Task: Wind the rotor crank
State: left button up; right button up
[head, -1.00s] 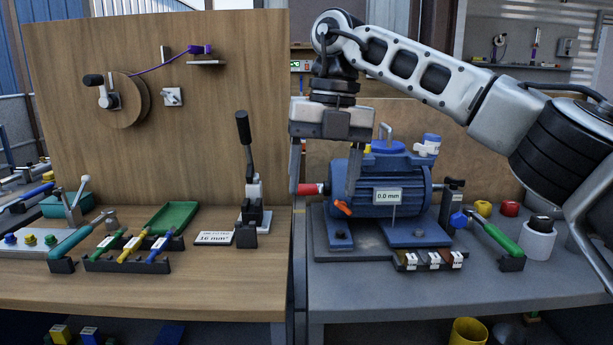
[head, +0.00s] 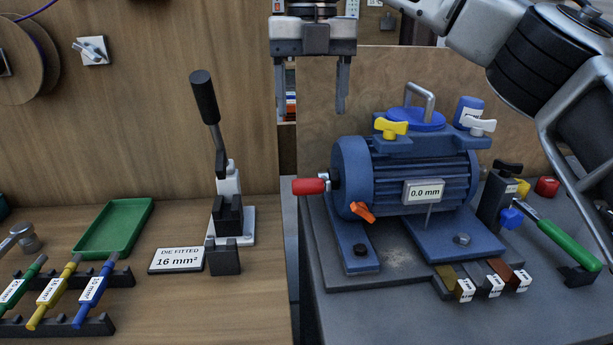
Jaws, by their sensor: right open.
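The rotor crank shows as a red handle (head: 310,186) on a short metal arm at the left end of the blue motor (head: 425,180). The motor stands on a dark plate, with a small "0.0 mm" display (head: 425,192) on its side. My right gripper (head: 310,112) hangs above the red handle with its fingers pointing down. It is open and empty, and clear of the handle. My left gripper is not in view.
An orange lever (head: 362,212) and yellow wing knob (head: 390,127) are on the motor. A black-handled lever press (head: 208,110), green tray (head: 114,228) and marked tools stand left. A green-handled tool (head: 565,243) lies right. A gap separates the two benches.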

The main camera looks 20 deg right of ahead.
aim_at(311, 181)
pick_arm(q)
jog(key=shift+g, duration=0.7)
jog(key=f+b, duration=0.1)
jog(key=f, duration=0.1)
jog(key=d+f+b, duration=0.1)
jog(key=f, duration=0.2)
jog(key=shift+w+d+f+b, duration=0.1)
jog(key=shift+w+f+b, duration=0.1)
jog(key=shift+b, duration=0.1)
pick_arm(e)
notch_tip(311, 181, down, 14)
jog(key=shift+f, duration=0.1)
jog(key=c, duration=0.7)
